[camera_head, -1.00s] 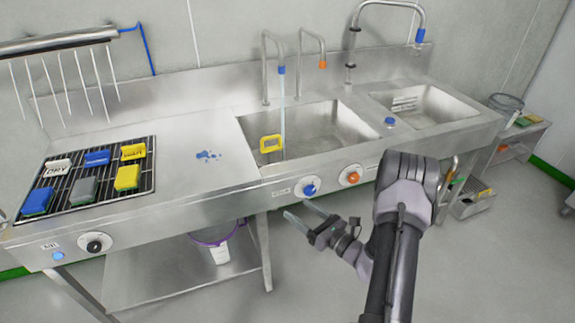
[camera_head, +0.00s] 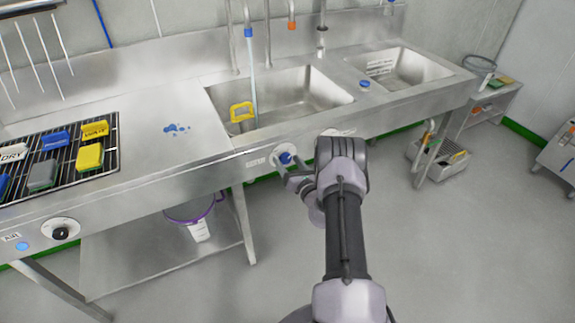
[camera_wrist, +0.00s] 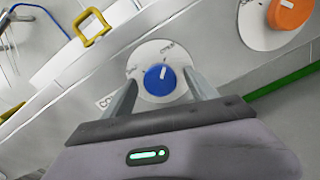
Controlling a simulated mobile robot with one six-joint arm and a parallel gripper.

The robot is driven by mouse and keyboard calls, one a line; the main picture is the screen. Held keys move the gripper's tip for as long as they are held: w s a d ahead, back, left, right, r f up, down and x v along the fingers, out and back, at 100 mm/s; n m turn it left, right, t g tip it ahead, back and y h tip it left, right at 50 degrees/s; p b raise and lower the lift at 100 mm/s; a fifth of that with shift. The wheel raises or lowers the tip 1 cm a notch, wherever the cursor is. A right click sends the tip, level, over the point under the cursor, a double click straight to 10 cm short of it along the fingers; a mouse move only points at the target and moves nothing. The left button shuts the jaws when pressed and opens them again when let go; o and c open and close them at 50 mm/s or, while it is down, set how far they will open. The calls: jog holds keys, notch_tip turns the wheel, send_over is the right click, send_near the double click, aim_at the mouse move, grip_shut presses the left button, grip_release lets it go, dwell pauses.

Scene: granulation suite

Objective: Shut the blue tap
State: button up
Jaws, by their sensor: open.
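The blue tap knob (camera_head: 285,158) sits on a round white plate on the sink's front panel, below the left basin. In the wrist view the blue knob (camera_wrist: 159,79) has a white pointer mark tilted slightly right of upright. A stream of water (camera_head: 253,85) runs from the blue-tipped spout (camera_head: 248,32) into the left basin. My gripper (camera_wrist: 160,88) is open, its two fingers on either side of the blue knob. I cannot tell whether they touch it. In the head view my gripper (camera_head: 286,168) is at the knob, partly hidden by my arm.
An orange knob (camera_wrist: 289,14) is to the right of the blue one; my arm mostly hides it in the head view. A yellow-framed item (camera_head: 241,112) is in the left basin. A purple-rimmed bucket (camera_head: 195,212) stands on the lower shelf. Open floor lies in front.

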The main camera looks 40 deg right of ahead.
jog(key=shift+w+d, duration=0.1)
jog(key=shift+w, duration=0.2)
jog(key=shift+c, duration=0.2)
jog(key=c, duration=1.4)
jog(key=shift+o, duration=0.2)
